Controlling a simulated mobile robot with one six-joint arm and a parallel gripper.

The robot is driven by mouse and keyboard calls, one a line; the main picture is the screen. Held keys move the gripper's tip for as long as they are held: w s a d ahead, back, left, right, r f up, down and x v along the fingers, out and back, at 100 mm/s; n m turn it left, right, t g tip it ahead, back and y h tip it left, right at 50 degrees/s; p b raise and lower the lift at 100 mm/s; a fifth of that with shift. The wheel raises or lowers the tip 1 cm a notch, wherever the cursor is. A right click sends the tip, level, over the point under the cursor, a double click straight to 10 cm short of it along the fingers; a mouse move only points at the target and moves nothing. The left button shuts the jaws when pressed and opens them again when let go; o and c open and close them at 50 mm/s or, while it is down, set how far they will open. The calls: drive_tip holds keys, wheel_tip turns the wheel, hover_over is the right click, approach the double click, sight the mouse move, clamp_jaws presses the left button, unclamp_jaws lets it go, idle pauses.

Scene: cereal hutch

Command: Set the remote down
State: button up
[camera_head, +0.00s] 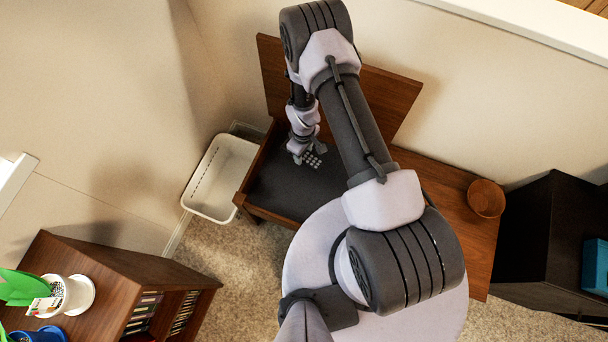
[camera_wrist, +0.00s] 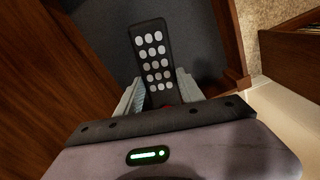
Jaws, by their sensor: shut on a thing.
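My gripper (camera_head: 308,150) is over the dark inner surface (camera_head: 285,188) of the wooden hutch bench, whose lid stands raised behind. My gripper is shut on the remote (camera_head: 313,160), a dark slab with rows of pale buttons. In the wrist view the remote (camera_wrist: 153,60) sticks out from between the two grey fingers (camera_wrist: 160,95), its lower end hidden between them. A bit of red shows on the remote close to the fingers. I cannot tell whether the remote touches the dark surface.
A white bin (camera_head: 218,180) stands left of the hutch. A wooden bowl (camera_head: 486,198) sits on the wooden top at right. A black cabinet (camera_head: 545,240) is at far right. A bookshelf (camera_head: 120,280) with a potted plant (camera_head: 65,295) is at lower left. Dark surface around the remote looks clear.

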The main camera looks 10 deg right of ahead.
sight(307, 195)
drive_tip(key=s+f+n+b, duration=0.1)
drive_tip(key=s+f, duration=0.1)
drive_tip(key=f, duration=0.5)
drive_tip(key=s+f+n+b, duration=0.1)
drive_tip(key=s+f+b, duration=0.1)
drive_tip(key=f, duration=0.6)
drive_tip(key=s+f+b, duration=0.2)
drive_tip(key=s+f, duration=0.1)
drive_tip(key=f, duration=0.5)
drive_tip(key=shift+s+a+n, duration=0.1)
drive_tip(key=shift+a+n, duration=0.05)
drive_tip(key=shift+n, duration=0.25)
drive_tip(key=shift+r, duration=0.25)
drive_tip(key=shift+f, duration=0.15)
drive_tip(key=o, duration=1.4)
drive_tip(key=shift+o, duration=0.3)
